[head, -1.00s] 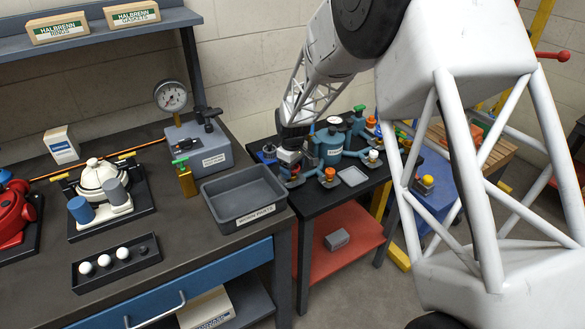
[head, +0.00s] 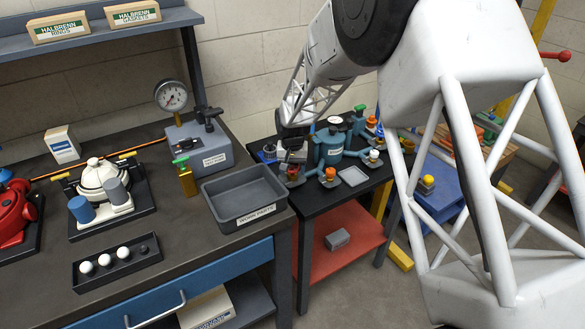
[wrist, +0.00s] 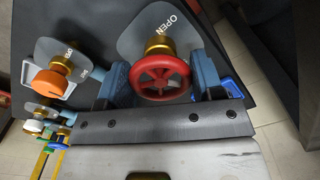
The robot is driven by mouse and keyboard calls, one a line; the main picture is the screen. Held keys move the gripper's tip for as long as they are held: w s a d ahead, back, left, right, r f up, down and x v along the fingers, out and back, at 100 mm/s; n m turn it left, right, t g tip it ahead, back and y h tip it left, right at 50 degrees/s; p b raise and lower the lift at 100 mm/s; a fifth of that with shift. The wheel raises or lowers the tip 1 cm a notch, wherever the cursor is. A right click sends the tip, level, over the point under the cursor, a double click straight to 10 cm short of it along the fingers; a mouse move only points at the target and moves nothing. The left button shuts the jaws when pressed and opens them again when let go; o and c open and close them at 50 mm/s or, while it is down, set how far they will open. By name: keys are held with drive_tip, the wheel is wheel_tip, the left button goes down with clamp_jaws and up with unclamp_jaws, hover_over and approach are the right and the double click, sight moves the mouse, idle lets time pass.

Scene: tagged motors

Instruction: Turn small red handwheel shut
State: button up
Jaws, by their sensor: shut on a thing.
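The small red handwheel (wrist: 161,77) is near the middle of the wrist view, on a brass stem over a grey plate (wrist: 150,27) marked OPEN. My gripper (wrist: 162,72) has one blue-padded finger on each side of the wheel and is shut on its rim. Part of the lower rim lies close to the gripper's dark front bar. In the head view my gripper (head: 292,154) is low over the left end of the black bench, with the red handwheel (head: 292,173) just under it.
An orange knob (wrist: 50,83) on a similar plate stands left of the wheel in the wrist view. A blue-grey tank (head: 331,146) stands close right of my gripper. A grey tray (head: 232,219) marked WORK PARTS sits on the nearer bench's corner.

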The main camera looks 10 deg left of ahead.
sight(292, 166)
drive_tip(key=m, duration=0.4)
drive_tip(key=shift+r, duration=0.1)
idle(0.3)
drive_tip(key=o, duration=0.9)
drive_tip(key=shift+r, duration=3.85)
